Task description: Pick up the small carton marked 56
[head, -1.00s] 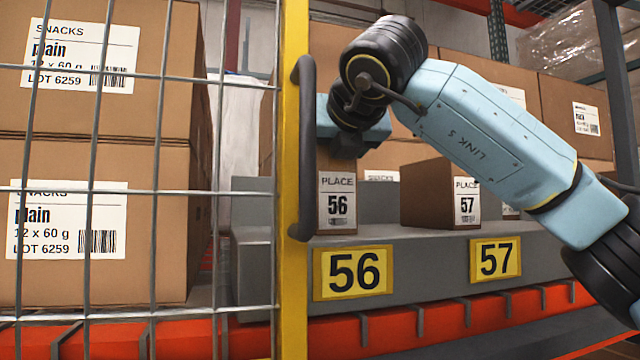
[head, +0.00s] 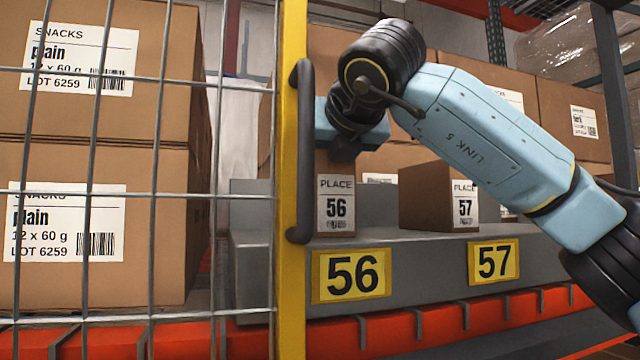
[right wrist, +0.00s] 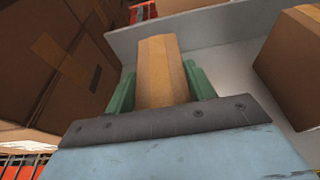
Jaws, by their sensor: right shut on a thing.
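The small carton marked 56 (head: 336,208) is brown with a white PLACE 56 label. In the head view it stands upright on the grey shelf ledge (head: 420,253), behind the yellow 56 plate (head: 351,275). My right gripper comes down on it from above; its fingers are hard to make out there. In the right wrist view my right gripper (right wrist: 160,88) has its green fingers shut on the two sides of the carton (right wrist: 161,70). No gap under the carton is visible. My left gripper is in neither view.
A carton marked 57 (head: 427,196) stands to the right, apart from carton 56. A yellow post (head: 291,270) with a dark handle (head: 302,150) and wire mesh are close on the left. Large cartons (head: 100,225) stand behind the mesh, and more stand behind the ledge.

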